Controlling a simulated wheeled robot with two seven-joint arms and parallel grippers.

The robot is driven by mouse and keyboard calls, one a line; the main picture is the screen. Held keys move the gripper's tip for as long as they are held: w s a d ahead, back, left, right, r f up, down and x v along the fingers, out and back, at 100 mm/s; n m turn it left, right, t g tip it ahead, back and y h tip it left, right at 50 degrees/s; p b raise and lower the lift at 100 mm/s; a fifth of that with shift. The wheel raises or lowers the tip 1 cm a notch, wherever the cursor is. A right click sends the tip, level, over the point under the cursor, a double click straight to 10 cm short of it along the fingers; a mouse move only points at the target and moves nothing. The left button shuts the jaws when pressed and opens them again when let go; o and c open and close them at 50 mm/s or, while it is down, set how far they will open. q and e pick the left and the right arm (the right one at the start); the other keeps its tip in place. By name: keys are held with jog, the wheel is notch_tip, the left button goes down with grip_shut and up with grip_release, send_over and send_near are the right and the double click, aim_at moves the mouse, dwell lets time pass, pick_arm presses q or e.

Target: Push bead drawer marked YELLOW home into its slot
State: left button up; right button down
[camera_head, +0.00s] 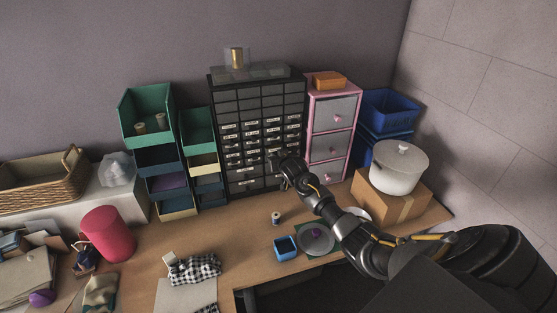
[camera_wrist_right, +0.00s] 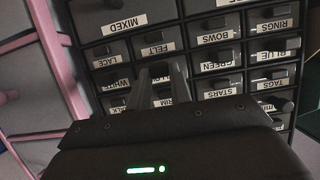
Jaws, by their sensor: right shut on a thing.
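The black cabinet of small drawers (camera_head: 256,103) stands against the back wall, its lower drawers with white labels. My right gripper (camera_head: 278,160) is at the cabinet's front, low on its right half. In the right wrist view its fingers (camera_wrist_right: 158,78) are shut on a dark handle, on the drawer just below the FELT drawer (camera_wrist_right: 152,43), between WHITE and GREEN. The fingers hide that drawer's label, and I cannot read YELLOW on any label. I cannot tell how far that drawer stands out. My left gripper is not in view.
A pink drawer unit (camera_head: 331,116) stands close right of the cabinet, green bins (camera_head: 146,101) left. A thread spool (camera_head: 276,218), a blue box (camera_head: 286,249) and a round grey lid (camera_head: 316,239) lie on the table (camera_head: 245,230). A white pot (camera_head: 399,172) sits on a cardboard box.

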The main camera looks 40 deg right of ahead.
jog(key=shift+w+d+b, duration=0.25)
jog(key=shift+w+b, duration=0.3)
jog(key=shift+w, duration=0.15)
jog(key=c, duration=1.2)
grip_release()
jog(key=shift+s, duration=0.1)
jog(key=b+v, duration=0.1)
jog(key=v, duration=0.9)
jog(key=shift+s+a+r, duration=0.15)
jog(key=shift+s, duration=0.15)
